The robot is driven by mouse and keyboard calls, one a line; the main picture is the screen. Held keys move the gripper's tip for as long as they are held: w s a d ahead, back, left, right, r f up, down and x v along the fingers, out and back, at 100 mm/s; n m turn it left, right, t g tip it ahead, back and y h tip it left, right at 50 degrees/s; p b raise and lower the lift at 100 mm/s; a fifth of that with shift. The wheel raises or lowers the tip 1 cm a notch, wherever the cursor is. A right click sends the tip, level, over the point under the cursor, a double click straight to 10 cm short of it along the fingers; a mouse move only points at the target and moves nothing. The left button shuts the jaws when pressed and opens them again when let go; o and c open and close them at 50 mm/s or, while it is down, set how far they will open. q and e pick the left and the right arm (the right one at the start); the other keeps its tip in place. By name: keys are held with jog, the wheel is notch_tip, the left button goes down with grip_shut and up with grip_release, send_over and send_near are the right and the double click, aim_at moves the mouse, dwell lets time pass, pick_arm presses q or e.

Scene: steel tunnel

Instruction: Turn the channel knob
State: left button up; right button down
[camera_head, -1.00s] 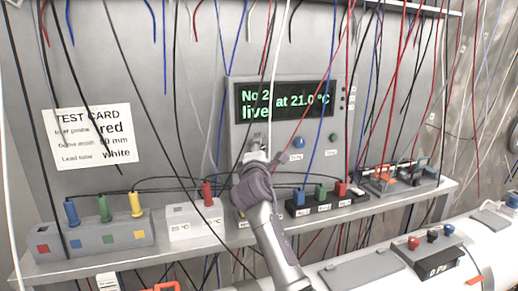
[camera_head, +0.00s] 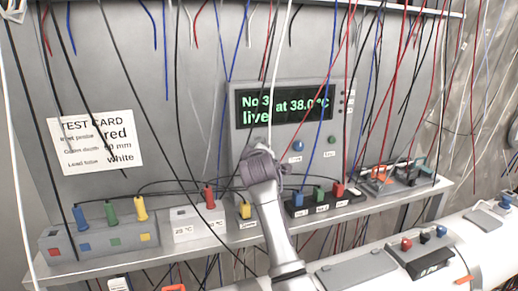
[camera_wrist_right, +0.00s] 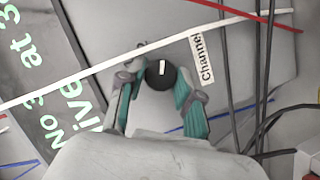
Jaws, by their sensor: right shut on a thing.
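The channel knob (camera_wrist_right: 161,74) is round and black with a white pointer line, on a grey panel beside a "Channel" label (camera_wrist_right: 201,57). My right gripper (camera_wrist_right: 160,88) is shut on it, with one fingertip on each side. In the head view my right gripper (camera_head: 257,152) sits against the panel below the display and hides the knob. The display (camera_head: 287,104) reads "No 3 live at 38.0 °C" in green; part of it also shows in the right wrist view (camera_wrist_right: 62,115). My left gripper is not in view.
Many hanging wires cross in front of the panel. A test card (camera_head: 96,139) is on the wall at left. A shelf (camera_head: 225,236) below holds blocks with coloured plugs, including a grey block (camera_head: 98,240). A blue button (camera_head: 297,145) and a green button (camera_head: 332,141) are right of my gripper.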

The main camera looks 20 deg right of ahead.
jog(key=shift+m+y, duration=0.4)
jog(key=shift+f+p, duration=0.1)
jog(key=shift+p, duration=0.2)
jog(key=c, duration=0.8)
grip_release()
jog(key=shift+o, duration=0.2)
jog(key=v, duration=1.2)
